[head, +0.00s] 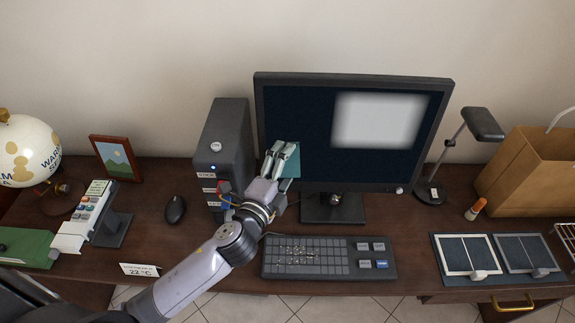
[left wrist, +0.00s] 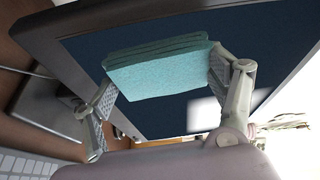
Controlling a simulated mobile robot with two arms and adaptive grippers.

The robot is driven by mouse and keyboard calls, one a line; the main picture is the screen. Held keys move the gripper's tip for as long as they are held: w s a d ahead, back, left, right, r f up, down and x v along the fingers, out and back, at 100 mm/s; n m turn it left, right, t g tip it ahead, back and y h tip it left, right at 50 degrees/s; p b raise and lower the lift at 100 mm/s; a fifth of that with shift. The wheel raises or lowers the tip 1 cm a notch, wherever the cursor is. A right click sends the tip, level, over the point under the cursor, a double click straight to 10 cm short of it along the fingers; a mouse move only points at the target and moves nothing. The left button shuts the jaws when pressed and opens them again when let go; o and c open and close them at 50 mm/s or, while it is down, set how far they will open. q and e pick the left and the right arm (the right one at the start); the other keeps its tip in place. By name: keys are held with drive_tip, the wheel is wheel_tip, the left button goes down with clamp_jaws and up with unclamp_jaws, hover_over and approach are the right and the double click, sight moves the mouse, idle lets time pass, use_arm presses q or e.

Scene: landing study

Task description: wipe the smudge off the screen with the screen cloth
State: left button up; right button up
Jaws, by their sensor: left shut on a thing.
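The monitor screen (head: 300,112) is dark blue and stands upright at the back of the desk; it also shows in the left wrist view (left wrist: 255,55). A pale patch with blurred edges (head: 378,120) covers its upper right; I cannot tell whether this is the smudge or a glare. My left gripper (head: 281,160) is in front of the screen's lower left, shut on the teal screen cloth (head: 291,163). In the left wrist view the folded cloth (left wrist: 160,72) sits between both fingers, close to the screen; contact is unclear. My right gripper is out of view.
A computer tower (head: 224,138) stands left of the monitor. A keyboard (head: 315,258) lies in front, a mouse (head: 175,209) to the left. A globe (head: 28,150) stands far left.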

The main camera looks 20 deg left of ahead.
use_arm(q)
drive_tip(key=s+d, duration=0.1)
drive_tip(key=s, duration=0.4)
drive_tip(key=shift+s+d+r, duration=0.35)
drive_tip(key=shift+d, duration=0.05)
drive_tip(key=shift+s+d+r, duration=0.1)
drive_tip(key=shift+s+d, duration=0.1)
drive_tip(key=shift+s, duration=0.55)
drive_tip(key=shift+s+d+r, duration=0.1)
drive_tip(key=shift+s+d, duration=0.1)
drive_tip(key=shift+s, duration=0.5)
